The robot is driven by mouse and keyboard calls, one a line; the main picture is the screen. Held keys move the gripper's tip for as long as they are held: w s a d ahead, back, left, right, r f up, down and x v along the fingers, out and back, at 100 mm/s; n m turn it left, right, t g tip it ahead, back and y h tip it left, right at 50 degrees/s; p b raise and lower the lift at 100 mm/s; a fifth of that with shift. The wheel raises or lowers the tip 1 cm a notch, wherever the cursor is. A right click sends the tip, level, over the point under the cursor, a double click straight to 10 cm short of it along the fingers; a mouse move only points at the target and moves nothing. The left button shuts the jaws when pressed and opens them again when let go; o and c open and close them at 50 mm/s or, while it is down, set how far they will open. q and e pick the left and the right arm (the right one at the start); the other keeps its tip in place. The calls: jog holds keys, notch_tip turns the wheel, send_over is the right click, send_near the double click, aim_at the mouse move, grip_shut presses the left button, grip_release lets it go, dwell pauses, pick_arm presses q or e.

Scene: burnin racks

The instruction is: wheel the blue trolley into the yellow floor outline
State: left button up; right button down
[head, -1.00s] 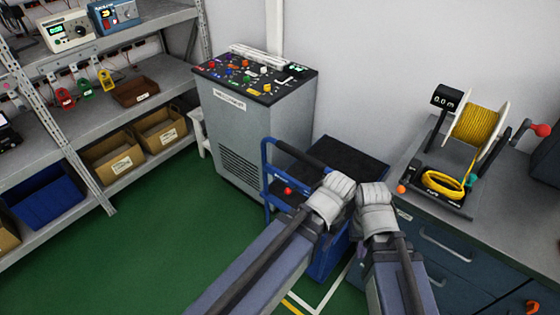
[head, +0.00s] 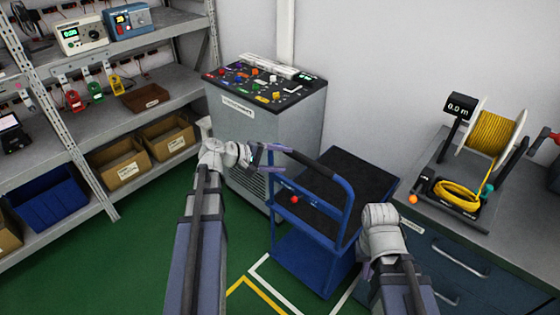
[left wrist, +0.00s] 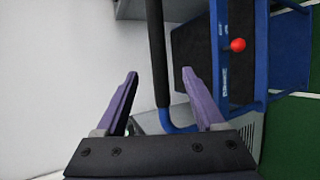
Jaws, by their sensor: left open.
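The blue trolley (head: 305,262) stands upright between the grey test cabinet and the workbench, with a black top, a red knob and a black-gripped push handle (head: 318,164). My left gripper (head: 273,157) is open at the left end of that handle. In the left wrist view the black handle bar (left wrist: 157,50) shows between its spread purple fingers (left wrist: 160,75); contact cannot be told. My right gripper (head: 376,252) is to the right of the trolley's front, its fingers mostly hidden by its wrist. Part of the yellow floor outline (head: 250,288) shows at the bottom, nearer me than the trolley.
A white floor line (head: 262,268) runs beside the yellow one, close to the trolley. The grey cabinet (head: 240,150) stands behind left of the trolley. The workbench (head: 450,225) with a yellow cable reel (head: 492,140) is at right. Shelving (head: 165,85) lines the left; green floor there is clear.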

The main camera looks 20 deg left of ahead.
aim_at(302, 161)
pick_arm(q)
jog(key=b+x, duration=0.3)
jog(key=x, duration=0.3)
jog(key=shift+w+f, duration=0.1)
jog(key=shift+w, duration=0.1)
jog(key=shift+w+d+f, duration=0.2)
jog(key=shift+w+d, duration=0.25)
jog(key=shift+d, duration=0.05)
grip_shut()
grip_release()
dwell(0.4)
jog(key=shift+s+a, duration=0.1)
